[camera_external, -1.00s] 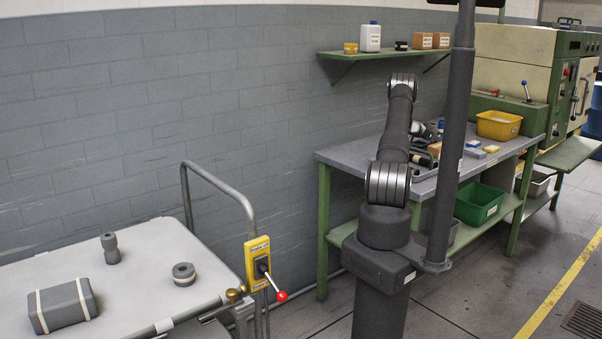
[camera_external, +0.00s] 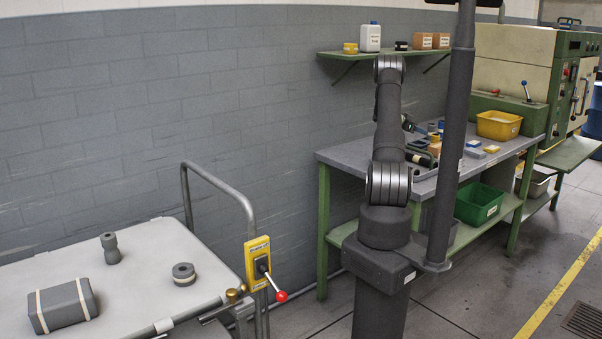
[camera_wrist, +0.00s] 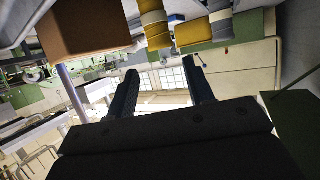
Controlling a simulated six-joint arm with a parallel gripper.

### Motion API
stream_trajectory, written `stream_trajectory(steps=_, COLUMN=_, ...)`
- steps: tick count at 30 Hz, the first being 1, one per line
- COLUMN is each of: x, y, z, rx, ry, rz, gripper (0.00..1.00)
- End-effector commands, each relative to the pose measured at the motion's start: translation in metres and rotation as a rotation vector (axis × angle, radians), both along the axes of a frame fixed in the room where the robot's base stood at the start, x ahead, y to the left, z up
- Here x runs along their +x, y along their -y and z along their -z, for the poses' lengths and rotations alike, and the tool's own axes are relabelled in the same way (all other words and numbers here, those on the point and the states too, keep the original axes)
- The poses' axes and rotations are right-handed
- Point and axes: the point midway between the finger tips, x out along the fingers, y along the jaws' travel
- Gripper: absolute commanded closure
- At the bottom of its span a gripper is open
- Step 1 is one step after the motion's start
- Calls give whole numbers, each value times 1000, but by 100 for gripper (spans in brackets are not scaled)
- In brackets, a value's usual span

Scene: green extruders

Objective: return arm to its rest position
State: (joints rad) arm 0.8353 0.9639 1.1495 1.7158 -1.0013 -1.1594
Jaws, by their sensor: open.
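My arm stands raised on its pedestal in the external view, its elbow up in front of the wall shelf and its far end bent down towards the workbench (camera_external: 345,158). The gripper end is mostly hidden behind my own arm and post there. In the wrist view my gripper (camera_wrist: 162,90) shows two dark fingers spread apart, with nothing between them. Beyond the fingers are bright windows and a pale surface.
The bench carries small parts, an orange-brown block (camera_external: 434,147) and a yellow bin (camera_external: 499,125). A green bin (camera_external: 479,203) stands below. The wall shelf (camera_external: 385,52) holds a white bottle (camera_external: 370,38) and boxes. A cart (camera_external: 150,262) with grey parts stands left.

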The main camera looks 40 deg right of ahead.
Motion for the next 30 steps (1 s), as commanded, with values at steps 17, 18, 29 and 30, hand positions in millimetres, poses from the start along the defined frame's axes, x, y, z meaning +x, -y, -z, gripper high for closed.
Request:
stream_trajectory(steps=17, x=-18, y=41, z=19, rx=0, ry=0, rz=3, gripper=52)
stream_trajectory(steps=18, x=-20, y=48, z=22, rx=0, ry=-1, rz=3, gripper=52)
stream_trajectory(steps=29, x=-44, y=106, z=51, rx=1, ry=-2, rz=1, gripper=52)
stream_trajectory(steps=30, x=-42, y=104, z=41, rx=-4, ry=2, rz=0, gripper=52)
